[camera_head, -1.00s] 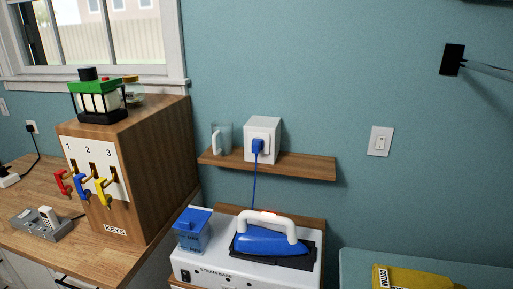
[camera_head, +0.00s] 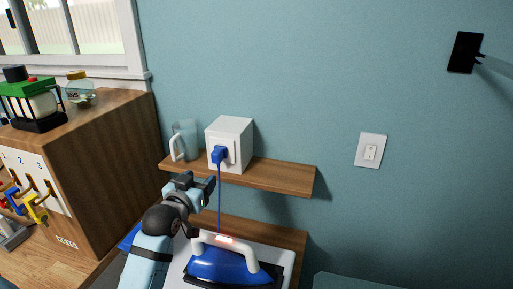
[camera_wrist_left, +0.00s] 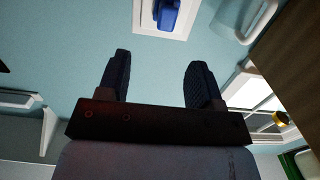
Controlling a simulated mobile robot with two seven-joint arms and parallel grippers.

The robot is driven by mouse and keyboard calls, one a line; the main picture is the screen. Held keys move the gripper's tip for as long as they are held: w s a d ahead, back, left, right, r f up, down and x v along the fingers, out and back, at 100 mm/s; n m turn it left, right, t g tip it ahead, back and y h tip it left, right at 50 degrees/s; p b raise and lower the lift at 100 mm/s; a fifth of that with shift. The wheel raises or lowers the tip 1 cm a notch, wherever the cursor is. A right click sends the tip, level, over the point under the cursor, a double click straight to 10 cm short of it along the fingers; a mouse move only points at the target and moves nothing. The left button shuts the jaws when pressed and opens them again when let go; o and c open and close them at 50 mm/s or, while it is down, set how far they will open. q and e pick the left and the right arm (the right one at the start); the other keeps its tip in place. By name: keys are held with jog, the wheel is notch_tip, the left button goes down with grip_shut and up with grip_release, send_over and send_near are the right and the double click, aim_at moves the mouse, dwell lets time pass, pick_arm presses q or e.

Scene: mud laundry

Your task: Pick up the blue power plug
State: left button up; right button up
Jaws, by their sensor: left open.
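The blue power plug (camera_head: 219,154) sits in the front of a white box (camera_head: 236,138) on the wooden wall shelf. Its blue cord hangs down toward the blue iron (camera_head: 222,266). My left gripper (camera_head: 196,184) is just below and in front of the plug, apart from it. In the left wrist view, the fingers (camera_wrist_left: 157,80) are open with nothing between them. The plug (camera_wrist_left: 167,14) is beyond the fingertips at the top edge of that view, partly cut off. My right gripper is not in view.
A glass mug (camera_head: 184,141) stands left of the white box on the shelf (camera_head: 285,178). The wooden key cabinet (camera_head: 105,160) is at the left. A light switch (camera_head: 370,150) is on the wall to the right. The right part of the shelf is clear.

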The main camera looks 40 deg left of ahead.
aim_at(214, 156)
pick_arm(q)
jog(key=x, duration=0.2)
jog(key=p+x, duration=0.1)
jog(key=x, duration=0.2)
jog(key=r+x, duration=0.1)
jog(key=x, duration=0.1)
jog(key=shift+w+a+p, duration=0.15)
jog(key=shift+a+p, duration=0.2)
jog(key=shift+p, duration=0.05)
jog(key=shift+w+f, duration=0.1)
jog(key=shift+w, duration=0.2)
jog(key=p+x, duration=0.1)
jog(key=x, duration=0.1)
jog(key=p+x, duration=0.1)
jog(key=x, duration=0.1)
jog(key=shift+w+a+r, duration=0.2)
jog(key=shift+w+a, duration=0.1)
jog(key=shift+a, duration=0.2)
jog(key=shift+w, duration=0.25)
jog(key=shift+f, duration=0.1)
jog(key=shift+c, duration=0.4)
jog(key=c, duration=0.9)
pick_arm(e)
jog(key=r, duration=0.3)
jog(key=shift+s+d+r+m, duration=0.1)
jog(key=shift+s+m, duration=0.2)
